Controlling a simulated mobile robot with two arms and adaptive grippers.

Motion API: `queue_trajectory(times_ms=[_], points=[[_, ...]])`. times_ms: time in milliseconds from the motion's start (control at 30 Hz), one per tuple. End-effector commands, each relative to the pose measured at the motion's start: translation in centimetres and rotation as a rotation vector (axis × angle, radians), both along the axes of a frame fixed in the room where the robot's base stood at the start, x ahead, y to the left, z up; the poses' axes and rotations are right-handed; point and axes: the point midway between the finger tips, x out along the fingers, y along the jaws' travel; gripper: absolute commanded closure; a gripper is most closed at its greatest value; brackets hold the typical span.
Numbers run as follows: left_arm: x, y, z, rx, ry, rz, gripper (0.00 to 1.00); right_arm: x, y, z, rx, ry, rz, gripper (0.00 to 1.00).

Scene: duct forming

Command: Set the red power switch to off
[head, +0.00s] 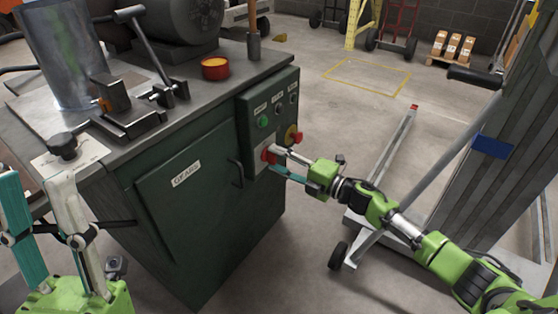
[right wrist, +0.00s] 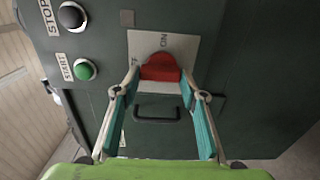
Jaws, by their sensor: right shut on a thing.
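The red power switch (head: 267,155) sits on a pale plate low on the front of the green machine cabinet. In the right wrist view the red switch (right wrist: 161,67) shows between my fingertips, with the word ON on the plate beyond it. My right gripper (head: 273,161) is shut on the switch, one finger on each side; it also shows in the right wrist view (right wrist: 160,84). The fingers hide part of the plate, and I cannot tell the switch's exact setting. My left gripper (head: 36,178) is open and empty at the lower left, away from the switch.
A cabinet door handle (head: 236,173) is nearby. A wheeled metal frame (head: 388,190) stands to the right. Floor between is clear.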

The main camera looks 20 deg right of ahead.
Motion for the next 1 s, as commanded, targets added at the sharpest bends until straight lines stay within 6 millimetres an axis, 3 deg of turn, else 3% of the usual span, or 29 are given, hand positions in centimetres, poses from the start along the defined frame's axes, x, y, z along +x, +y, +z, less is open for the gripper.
queue_trajectory(times_ms=[433, 467, 500, 867, 1000], points=[[0.0, 0.0, -0.1, -0.002, -0.003, -0.002, 0.67, -0.1, 0.2, -0.2, -0.011, -0.004, 0.004, 0.83], [0.0, 0.0, -0.1, -0.002, -0.003, -0.002, 0.67, -0.2, 0.2, -0.2, -0.011, -0.004, 0.005, 0.54], [0.0, -0.1, -0.1, -0.001, -0.002, -0.002, 0.67, -0.1, 0.2, -0.2, -0.01, -0.004, 0.004, 0.44], [0.0, 0.0, -0.1, -0.005, 0.001, -0.001, 0.67, -0.2, 0.0, -0.1, -0.008, -0.004, 0.001, 0.44], [0.0, 0.0, -0.1, -0.004, 0.0, -0.001, 0.67, -1.2, -0.9, -0.2, -0.008, -0.003, 0.001, 0.44]])
